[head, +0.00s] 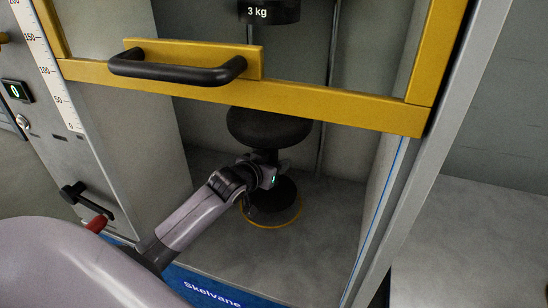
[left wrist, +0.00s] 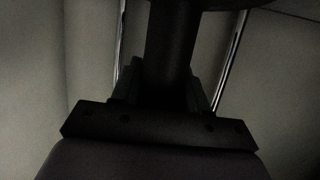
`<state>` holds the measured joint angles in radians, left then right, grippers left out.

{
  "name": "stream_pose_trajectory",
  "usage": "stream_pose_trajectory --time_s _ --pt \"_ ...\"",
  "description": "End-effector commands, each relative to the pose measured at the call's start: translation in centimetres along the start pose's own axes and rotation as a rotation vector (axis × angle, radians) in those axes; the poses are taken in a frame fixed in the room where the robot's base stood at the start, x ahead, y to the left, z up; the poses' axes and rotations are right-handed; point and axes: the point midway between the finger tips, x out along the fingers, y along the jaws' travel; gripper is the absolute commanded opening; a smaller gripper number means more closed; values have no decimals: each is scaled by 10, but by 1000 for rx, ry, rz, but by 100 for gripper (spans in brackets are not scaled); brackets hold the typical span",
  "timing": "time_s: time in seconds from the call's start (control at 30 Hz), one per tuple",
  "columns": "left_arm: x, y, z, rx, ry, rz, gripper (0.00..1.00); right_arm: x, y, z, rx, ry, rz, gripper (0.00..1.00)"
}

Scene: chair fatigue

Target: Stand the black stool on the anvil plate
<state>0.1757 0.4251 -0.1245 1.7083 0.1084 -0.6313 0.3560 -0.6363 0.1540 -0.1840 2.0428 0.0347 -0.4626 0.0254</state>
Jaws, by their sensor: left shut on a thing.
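The black stool (head: 268,127) is upright inside the testing cabinet, with its round seat just below the yellow frame. My left gripper (head: 270,172) is shut on the stool's column below the seat. In the left wrist view the dark column (left wrist: 172,55) stands between the fingers (left wrist: 168,92). Below the gripper is a dark round base, which partly covers the yellow-rimmed anvil plate (head: 270,224) on the cabinet floor. I cannot tell whether the base touches the plate. My right gripper is not in view.
A yellow door frame with a black handle (head: 178,67) spans the cabinet front above the stool. A black 3 kg weight (head: 269,12) hangs above the seat. Grey cabinet walls stand on both sides. A red-knobbed lever (head: 97,223) is at the left. Bare floor (head: 335,205) lies right of the plate.

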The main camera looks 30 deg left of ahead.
Motion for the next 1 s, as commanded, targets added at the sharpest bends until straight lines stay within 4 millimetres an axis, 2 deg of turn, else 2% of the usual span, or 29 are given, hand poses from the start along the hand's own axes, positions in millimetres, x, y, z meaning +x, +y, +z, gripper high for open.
stream_pose_trajectory --time_s 0.3,0.67,0.7,0.77,1.0 --pt "13 0 31 1 11 2 0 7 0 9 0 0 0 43" --pt "13 0 33 1 12 2 0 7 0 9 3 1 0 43" --pt "14 0 39 0 -2 0 51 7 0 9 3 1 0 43" --pt "14 0 39 0 -2 0 70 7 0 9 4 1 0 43" --pt "14 0 39 1 -2 0 70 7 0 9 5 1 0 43"
